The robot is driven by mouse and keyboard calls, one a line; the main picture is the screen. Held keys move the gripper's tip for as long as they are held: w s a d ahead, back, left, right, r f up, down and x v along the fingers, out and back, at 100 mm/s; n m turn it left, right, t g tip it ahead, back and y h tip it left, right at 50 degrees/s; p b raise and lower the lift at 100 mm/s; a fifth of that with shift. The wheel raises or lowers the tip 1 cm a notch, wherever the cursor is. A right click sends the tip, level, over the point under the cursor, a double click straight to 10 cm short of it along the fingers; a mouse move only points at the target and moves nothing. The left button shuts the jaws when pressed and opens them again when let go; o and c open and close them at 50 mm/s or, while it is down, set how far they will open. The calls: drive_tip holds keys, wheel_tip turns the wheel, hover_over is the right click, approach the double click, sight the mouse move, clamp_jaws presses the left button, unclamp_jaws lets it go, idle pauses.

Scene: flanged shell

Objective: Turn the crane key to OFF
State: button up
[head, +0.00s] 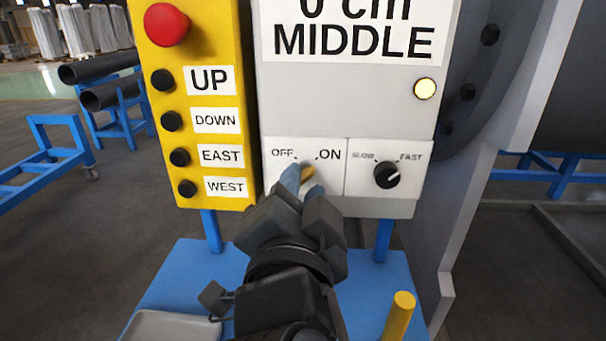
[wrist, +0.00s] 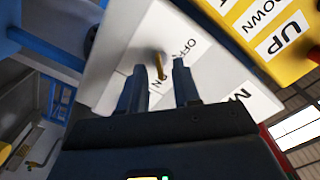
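The crane key (head: 309,173) is a small yellow-brown key on the white switch panel (head: 335,187), below the OFF and ON labels. In the head view my gripper partly hides it, so its exact setting is hard to tell. My gripper (head: 303,180) reaches up to the panel from below. In the wrist view the key (wrist: 160,66) stands between the two fingertips of my gripper (wrist: 158,68). A gap shows on both sides of the key, so the fingers are apart and not closed on it.
A black SLOW/FAST knob (head: 387,175) sits right of the key, with a lit round lamp (head: 425,88) above. The yellow button box (head: 205,120) with a red stop button (head: 166,24) is at left. A yellow post (head: 398,318) rises from the blue stand (head: 365,285).

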drive_tip(key=shift+w, duration=0.95)
drive_tip(key=shift+c, duration=0.2)
clamp_jaws()
